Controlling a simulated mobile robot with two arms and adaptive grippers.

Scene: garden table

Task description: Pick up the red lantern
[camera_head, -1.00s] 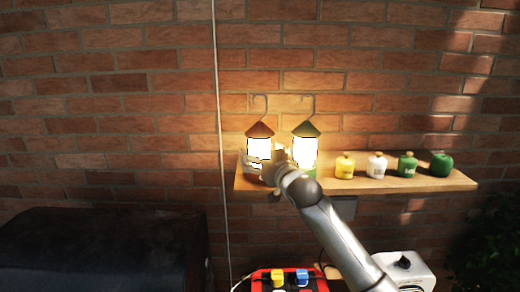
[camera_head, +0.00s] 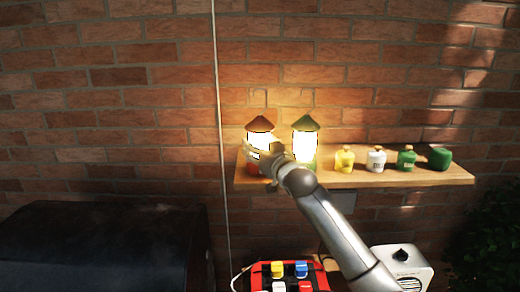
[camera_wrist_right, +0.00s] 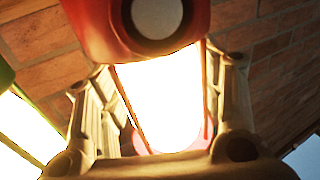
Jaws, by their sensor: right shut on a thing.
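The red lantern (camera_head: 261,124) is at the left end of the shelf, upright, with a reddish cone roof and a glowing body. My right gripper (camera_head: 262,151) is at its body and covers part of it. In the right wrist view the lantern's bright glass (camera_wrist_right: 165,98) lies between the two fingers, which are shut on it. A red part of the lantern (camera_wrist_right: 100,28) fills the top of that view. Its red base shows low beside the gripper, and I cannot tell if it touches the shelf. My left gripper is not in view.
A green-roofed lantern (camera_head: 305,123) glows close to the right. Several small bottles, including a yellow one (camera_head: 344,160), stand farther right on the wooden shelf (camera_head: 400,178). A brick wall (camera_head: 150,110) is behind. A dark covered object (camera_head: 100,245) stands lower left.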

